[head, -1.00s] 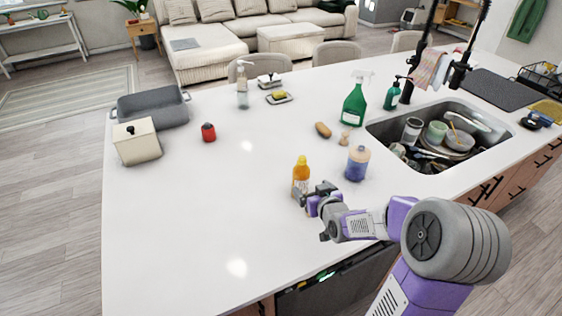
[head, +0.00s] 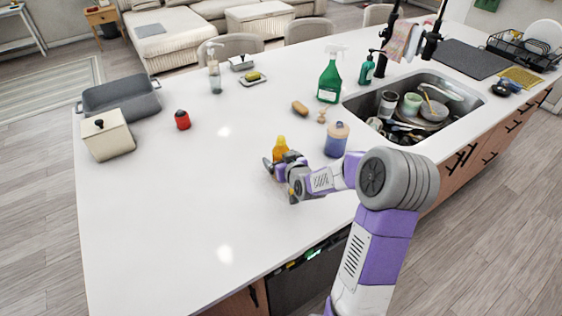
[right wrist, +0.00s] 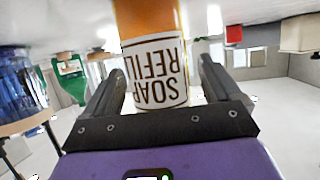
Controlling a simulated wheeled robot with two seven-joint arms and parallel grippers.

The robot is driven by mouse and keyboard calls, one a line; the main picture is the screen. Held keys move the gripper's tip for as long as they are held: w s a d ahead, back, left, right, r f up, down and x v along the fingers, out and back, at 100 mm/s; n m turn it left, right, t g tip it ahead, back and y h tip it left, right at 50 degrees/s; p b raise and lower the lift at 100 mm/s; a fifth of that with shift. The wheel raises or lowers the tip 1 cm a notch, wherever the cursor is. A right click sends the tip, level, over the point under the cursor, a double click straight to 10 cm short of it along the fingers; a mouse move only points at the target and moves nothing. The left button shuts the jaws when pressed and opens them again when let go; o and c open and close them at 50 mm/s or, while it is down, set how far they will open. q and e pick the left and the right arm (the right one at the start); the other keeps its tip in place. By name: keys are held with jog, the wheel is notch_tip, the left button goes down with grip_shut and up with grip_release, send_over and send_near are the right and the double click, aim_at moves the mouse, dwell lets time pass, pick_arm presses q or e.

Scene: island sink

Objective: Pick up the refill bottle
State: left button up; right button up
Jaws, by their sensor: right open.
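The refill bottle (head: 280,146), orange with a white label, stands on the white counter. In the right wrist view the bottle (right wrist: 154,55) appears upside down, its label reading "SOAP REFILL". My right gripper (head: 276,162) is open at the bottle and hides its lower part in the head view. In the right wrist view the bottle lies between the two spread fingers of the gripper (right wrist: 163,70), with a visible gap on the right side. Whether the left finger touches it is hard to tell. My left gripper is not in view.
A blue jar (head: 336,140) with a tan lid stands close to the right of the bottle. A green spray bottle (head: 329,82) and the filled sink (head: 455,100) are farther back. A red jar (head: 183,120) stands left. The counter's left front is clear.

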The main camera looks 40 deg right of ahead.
aim_at(281, 137)
jog(key=c, duration=1.2)
jog(key=shift+o, duration=0.2)
jog(key=shift+r, duration=0.15)
jog(key=shift+r+p, duration=0.95)
jog(key=shift+r, duration=3.9)
